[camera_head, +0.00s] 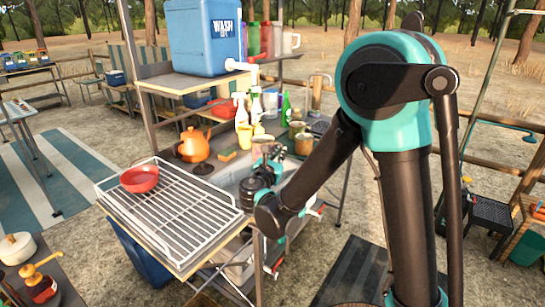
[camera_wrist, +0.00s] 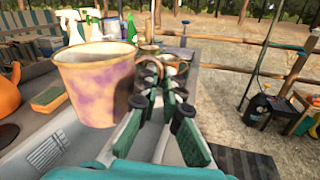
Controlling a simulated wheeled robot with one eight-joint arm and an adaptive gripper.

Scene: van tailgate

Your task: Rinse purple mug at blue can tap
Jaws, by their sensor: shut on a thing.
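The purple mug (camera_wrist: 96,88), cream with purple blotches, is large and upright at the left of the wrist view. In the head view the mug (camera_head: 262,148) is small and partly hidden by my arm. My gripper (camera_wrist: 162,72) is shut on the mug at its right side; the handle is mostly hidden by the fingers. In the head view my gripper (camera_head: 279,160) is over the wash counter. The blue can (camera_head: 203,38), marked WASH, stands on a raised shelf. Its white tap (camera_head: 241,66) points right, above and behind the mug.
A wire drying rack (camera_head: 185,215) holds a red bowl (camera_head: 139,179). An orange kettle (camera_head: 194,146), a sponge (camera_head: 228,155), spray bottles (camera_head: 256,104) and a green bottle (camera_head: 286,109) stand around the counter. More cups (camera_head: 304,143) sit behind my gripper.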

